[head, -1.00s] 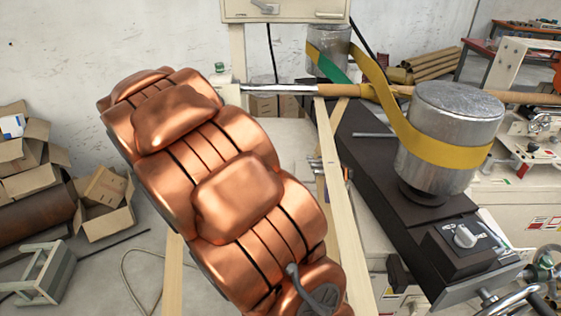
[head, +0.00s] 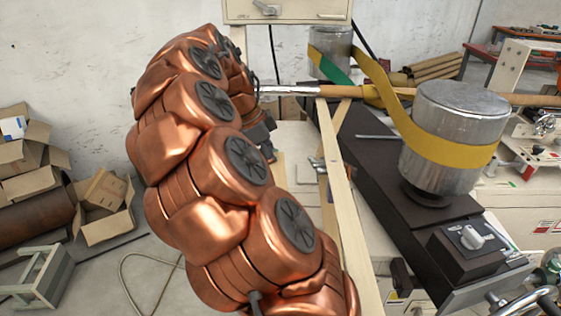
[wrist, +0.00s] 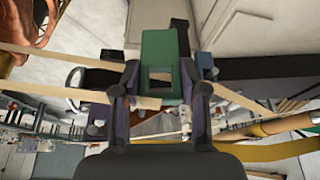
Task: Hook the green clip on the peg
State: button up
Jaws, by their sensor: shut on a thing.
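In the wrist view my gripper (wrist: 160,82) is shut on the green clip (wrist: 160,50). The clip is a flat green piece with a square opening, held between the two dark fingers and reaching beyond them. In the head view my copper-coloured arm hides most of the gripper, and I cannot see the clip there. I cannot pick out the peg for certain. A thin metal rod (head: 376,136) juts sideways from the dark machine bed in the head view, but I cannot tell whether it is the peg.
A metal drum (head: 458,110) with a yellow belt (head: 440,148) stands on the dark machine bed (head: 385,180) at the right. Pale wooden bars (head: 345,205) stand between arm and machine. Open cardboard boxes (head: 105,210) and a small grey stool (head: 40,278) are at the left.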

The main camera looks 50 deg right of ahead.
aim_at(325, 165)
jog(key=shift+s+d+r+m+g+y, duration=0.1)
jog(key=shift+s+r+m+g+y, duration=0.1)
jog(key=shift+s+m, duration=0.4)
jog(key=shift+s+d+r+m+g+y, duration=0.1)
jog(key=shift+s+r+m, duration=0.05)
jog(key=shift+s+m, duration=0.45)
jog(key=shift+s+d+f+p, duration=0.15)
jog(key=shift+s+d, duration=0.85)
jog(key=shift+s, duration=0.25)
jog(key=shift+s+d+f+p, duration=0.1)
jog(key=shift+s+d, duration=0.85)
jog(key=shift+s, duration=0.3)
jog(key=shift+s+d+f+p, duration=0.15)
jog(key=shift+s+d, duration=0.85)
jog(key=shift+s, duration=0.25)
jog(key=shift+s+d+f, duration=0.35)
jog(key=shift+s, duration=0.05)
jog(key=o, duration=1.2)
jog(key=v, duration=1.2)
